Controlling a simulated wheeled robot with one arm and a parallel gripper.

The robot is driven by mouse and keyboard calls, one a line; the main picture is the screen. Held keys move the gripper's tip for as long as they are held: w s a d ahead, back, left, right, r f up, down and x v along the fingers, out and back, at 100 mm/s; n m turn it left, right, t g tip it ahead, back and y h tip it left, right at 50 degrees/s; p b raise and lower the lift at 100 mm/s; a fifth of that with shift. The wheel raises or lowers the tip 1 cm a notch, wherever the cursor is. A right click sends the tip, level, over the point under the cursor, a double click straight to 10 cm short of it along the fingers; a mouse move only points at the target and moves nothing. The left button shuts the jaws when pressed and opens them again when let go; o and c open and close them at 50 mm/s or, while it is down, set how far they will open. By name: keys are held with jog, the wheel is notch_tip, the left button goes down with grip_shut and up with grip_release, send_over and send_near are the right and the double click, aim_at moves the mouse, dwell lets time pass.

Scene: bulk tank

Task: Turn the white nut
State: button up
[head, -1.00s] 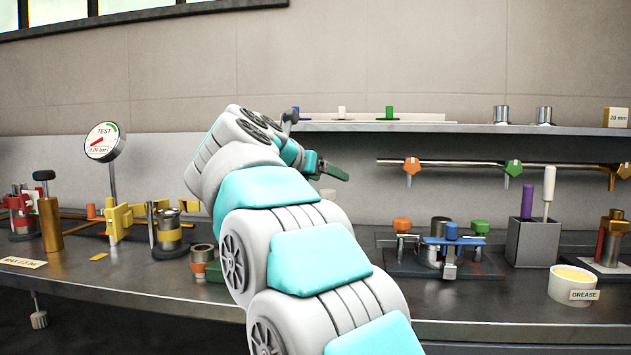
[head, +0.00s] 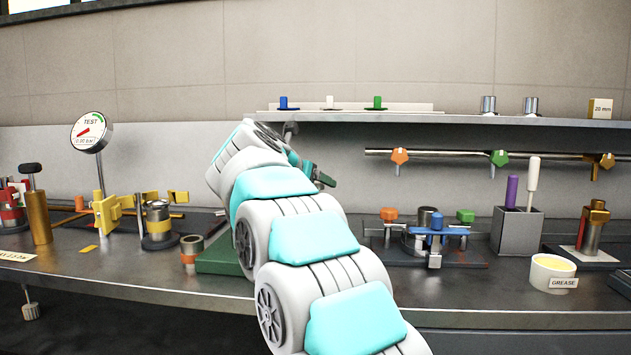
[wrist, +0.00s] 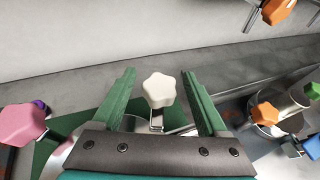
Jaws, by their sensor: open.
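The white nut (wrist: 158,88) is a star-shaped knob in the middle of the wrist view, on a metal stem. My gripper (wrist: 158,72) is open, with one green finger on each side of the nut and a visible gap on both sides. I cannot tell whether the fingers are level with the nut in height. In the head view my gripper (head: 322,180) shows small beyond my arm, above the bench. The white nut is hidden there behind my arm. A green base (head: 222,262) shows partly beside my arm.
A pink knob (wrist: 22,123) is left of my gripper, with a purple one (wrist: 40,104) behind it. An orange knob (wrist: 264,113) and a blue one (wrist: 312,147) are on the right. The shelf (head: 460,123) runs above the bench. A grease pot (head: 552,272) stands at right.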

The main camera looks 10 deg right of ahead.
grip_shut()
dwell(0.5)
